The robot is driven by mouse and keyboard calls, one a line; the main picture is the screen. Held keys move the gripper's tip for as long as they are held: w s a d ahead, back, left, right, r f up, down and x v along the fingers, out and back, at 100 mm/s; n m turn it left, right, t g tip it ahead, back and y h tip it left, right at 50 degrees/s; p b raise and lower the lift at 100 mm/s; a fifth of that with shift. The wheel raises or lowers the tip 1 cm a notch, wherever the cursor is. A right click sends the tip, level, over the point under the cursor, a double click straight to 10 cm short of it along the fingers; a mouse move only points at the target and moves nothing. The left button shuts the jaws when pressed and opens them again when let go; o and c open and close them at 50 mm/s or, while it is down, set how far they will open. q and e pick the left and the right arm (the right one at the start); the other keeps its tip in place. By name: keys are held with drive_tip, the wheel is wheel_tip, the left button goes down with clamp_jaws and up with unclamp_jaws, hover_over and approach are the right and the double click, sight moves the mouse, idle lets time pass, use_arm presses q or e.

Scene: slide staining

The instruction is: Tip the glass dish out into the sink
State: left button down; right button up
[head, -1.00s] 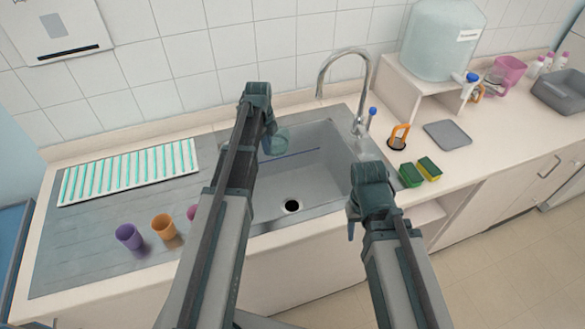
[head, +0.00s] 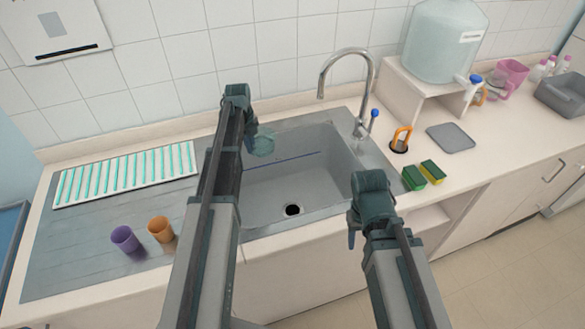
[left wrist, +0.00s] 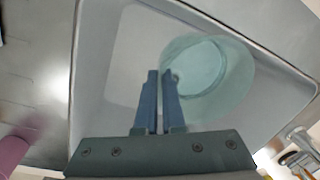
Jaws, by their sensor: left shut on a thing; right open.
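The glass dish (head: 263,146) is a clear, pale teal round bowl held over the back left part of the sink (head: 300,185). My left gripper (head: 250,142) is shut on the dish's rim. In the left wrist view the fingers (left wrist: 162,78) pinch the left edge of the dish (left wrist: 215,85), with the sink basin below. I cannot tell whether the dish holds any liquid, and its exact tilt is unclear. My right gripper (head: 353,230) is open and empty in front of the sink's right front corner.
A faucet (head: 350,55) arches over the sink's back right. A striped rack (head: 127,175), a purple cup (head: 124,238) and an orange cup (head: 160,229) stand on the left drainboard. Sponges (head: 431,172) lie right of the sink.

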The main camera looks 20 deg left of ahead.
use_arm(q)
drive_tip(key=s+d+t+y+b, duration=0.2)
drive_tip(key=d+t+y+b, duration=0.1)
drive_tip(key=d+y, duration=0.3)
drive_tip(key=shift+s+y+b, duration=0.3)
drive_tip(key=shift+s+b, duration=0.05)
drive_tip(key=shift+b, duration=0.15)
idle(0.3)
drive_tip(key=shift+s+d+r+y+b, duration=0.2)
drive_tip(key=shift+d+y+b, duration=0.1)
drive_tip(key=shift+y+b, duration=0.2)
drive_tip(key=shift+d+r+t+y+b, duration=0.15)
drive_tip(key=shift+r+t+y+b, duration=0.15)
drive_tip(key=shift+t+y+b, duration=0.15)
drive_tip(key=shift+s+d+r+m+t+y+b, duration=0.15)
drive_tip(key=shift+d+r+t+y+b, duration=0.15)
drive_tip(key=shift+y+b, duration=0.45)
drive_tip(key=shift+s+d+r+m+t+y+b, duration=0.15)
drive_tip(key=shift+r+t+y+b, duration=0.25)
drive_tip(key=shift+b, duration=0.5)
idle(0.7)
drive_tip(key=shift+d+r+t+y+b, duration=0.1)
drive_tip(key=shift+d+t+y+b, duration=0.25)
drive_tip(key=shift+y+b, duration=0.75)
drive_tip(key=shift+s+d+r+b, duration=0.1)
drive_tip(key=shift+s+d+b, duration=0.25)
drive_tip(key=shift+b, duration=0.45)
